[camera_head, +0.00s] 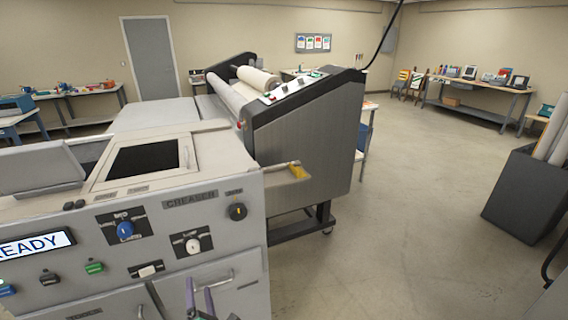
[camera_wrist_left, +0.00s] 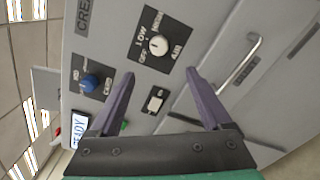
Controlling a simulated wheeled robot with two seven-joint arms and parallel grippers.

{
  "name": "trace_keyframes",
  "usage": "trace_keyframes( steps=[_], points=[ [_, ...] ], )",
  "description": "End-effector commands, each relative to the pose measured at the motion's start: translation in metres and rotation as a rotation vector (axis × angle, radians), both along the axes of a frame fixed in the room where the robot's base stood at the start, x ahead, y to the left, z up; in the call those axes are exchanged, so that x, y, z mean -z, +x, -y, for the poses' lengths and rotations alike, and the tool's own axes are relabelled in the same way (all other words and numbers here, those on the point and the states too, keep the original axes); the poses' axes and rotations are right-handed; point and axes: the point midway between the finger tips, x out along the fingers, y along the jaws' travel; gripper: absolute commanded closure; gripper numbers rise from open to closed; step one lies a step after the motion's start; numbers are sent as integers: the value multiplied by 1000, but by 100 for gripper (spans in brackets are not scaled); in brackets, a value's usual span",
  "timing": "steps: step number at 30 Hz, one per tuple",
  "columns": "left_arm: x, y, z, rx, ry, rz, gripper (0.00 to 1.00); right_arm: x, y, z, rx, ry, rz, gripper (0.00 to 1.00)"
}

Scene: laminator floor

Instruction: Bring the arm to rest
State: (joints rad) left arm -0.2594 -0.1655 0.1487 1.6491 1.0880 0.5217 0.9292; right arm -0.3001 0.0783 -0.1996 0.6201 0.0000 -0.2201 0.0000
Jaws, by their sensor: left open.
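My left gripper (camera_head: 202,300) shows at the bottom of the head view, in front of the lower part of the creaser's grey front panel. In the left wrist view the left gripper (camera_wrist_left: 160,100) has its two purple fingers spread wide, with nothing between them. It faces the creaser (camera_head: 235,255), whose panel carries a white knob (camera_head: 193,245), a blue knob (camera_head: 124,229) and a white rocker switch (camera_head: 148,270). The white knob (camera_wrist_left: 158,45) and the switch (camera_wrist_left: 154,103) lie beyond the fingers in the wrist view. My right gripper does not show.
A READY display (camera_head: 35,245) and a green button (camera_head: 94,267) sit on the panel's left. A drawer handle (camera_wrist_left: 240,62) sticks out near the gripper. A laminator (camera_head: 310,140) stands behind the creaser. A black bin with rolls (camera_head: 522,195) stands right; the floor between is clear.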

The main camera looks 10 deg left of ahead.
Motion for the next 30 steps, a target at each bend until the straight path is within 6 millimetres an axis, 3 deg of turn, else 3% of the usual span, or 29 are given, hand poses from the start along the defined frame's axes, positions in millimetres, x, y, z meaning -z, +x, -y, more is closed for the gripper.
trace_keyframes(
  steps=[2,4,8,9,11,14,15,18,21,24,27,30],
  points=[
    [15,1,8,41,42,-56,18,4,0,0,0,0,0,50],
    [48,1,25,135,141,-180,18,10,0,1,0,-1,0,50],
    [148,-18,75,450,458,-535,18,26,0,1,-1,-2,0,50],
    [181,-32,89,565,567,-645,18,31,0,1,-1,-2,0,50],
    [228,-59,107,738,727,-797,18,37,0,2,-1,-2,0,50],
    [300,-120,124,1043,985,-1019,18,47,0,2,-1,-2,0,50],
    [326,-148,127,1169,1084,-1097,18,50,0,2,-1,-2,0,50],
    [378,-226,122,1496,1322,-1260,18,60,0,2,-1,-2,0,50],
    [407,-292,106,1784,1504,-1358,18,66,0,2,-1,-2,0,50],
    [418,-332,92,1969,1610,-1399,18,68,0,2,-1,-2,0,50],
    [419,-345,87,2034,1646,-1407,18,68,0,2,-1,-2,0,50],
    [419,-345,87,2034,1647,-1406,18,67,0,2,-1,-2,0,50]
  ],
)
